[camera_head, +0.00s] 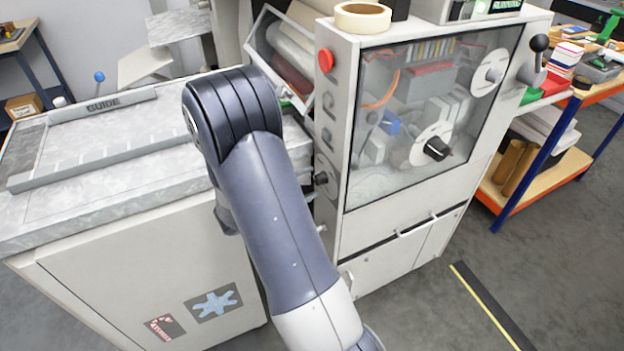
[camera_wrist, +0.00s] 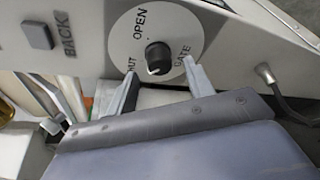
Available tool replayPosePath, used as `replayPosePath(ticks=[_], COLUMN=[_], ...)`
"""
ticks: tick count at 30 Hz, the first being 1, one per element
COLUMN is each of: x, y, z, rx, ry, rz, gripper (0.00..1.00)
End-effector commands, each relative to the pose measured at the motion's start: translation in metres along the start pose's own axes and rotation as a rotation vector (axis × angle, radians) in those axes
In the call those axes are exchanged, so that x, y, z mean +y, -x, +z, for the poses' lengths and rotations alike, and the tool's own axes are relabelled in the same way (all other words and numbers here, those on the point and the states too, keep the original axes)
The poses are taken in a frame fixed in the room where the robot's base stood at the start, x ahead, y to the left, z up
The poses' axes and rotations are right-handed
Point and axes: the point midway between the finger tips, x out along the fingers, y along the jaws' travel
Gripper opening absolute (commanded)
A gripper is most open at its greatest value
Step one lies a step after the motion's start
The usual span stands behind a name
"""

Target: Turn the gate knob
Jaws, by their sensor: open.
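The gate knob (camera_wrist: 158,57) is a small black knob at the centre of a round white dial (camera_wrist: 180,22) in the wrist view. The dial reads OPEN above the knob, GATE to its right and partly hidden letters ending in "UT" to its left. My gripper (camera_wrist: 159,67) is open, with one pale finger to the lower left of the knob and one to the lower right. The fingertips overlap the dial's lower edge; whether they touch the knob I cannot tell.
A grey BACK button (camera_wrist: 37,36) is left of the dial; a small lever (camera_wrist: 265,72) is at right. In the head view, a machine with a clear window (camera_head: 400,190) and a red button (camera_head: 325,60) stands right of my arm, a bench (camera_head: 110,170) left.

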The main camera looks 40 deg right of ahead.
Motion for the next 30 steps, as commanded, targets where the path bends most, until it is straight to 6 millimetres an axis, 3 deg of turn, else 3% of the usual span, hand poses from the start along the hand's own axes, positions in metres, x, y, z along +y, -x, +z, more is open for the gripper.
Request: replayPosePath(ticks=[6, 17, 30], x=[0.000, 0.000, 0.000], y=[-0.020, -0.023, -0.023], z=[0.000, 0.000, 0.000], rx=[-0.001, 0.001, 0.001], ry=[-0.001, -0.001, -0.001], rz=[0.000, 0.000, -0.001], gripper=[0.50, 0.49, 0.13])
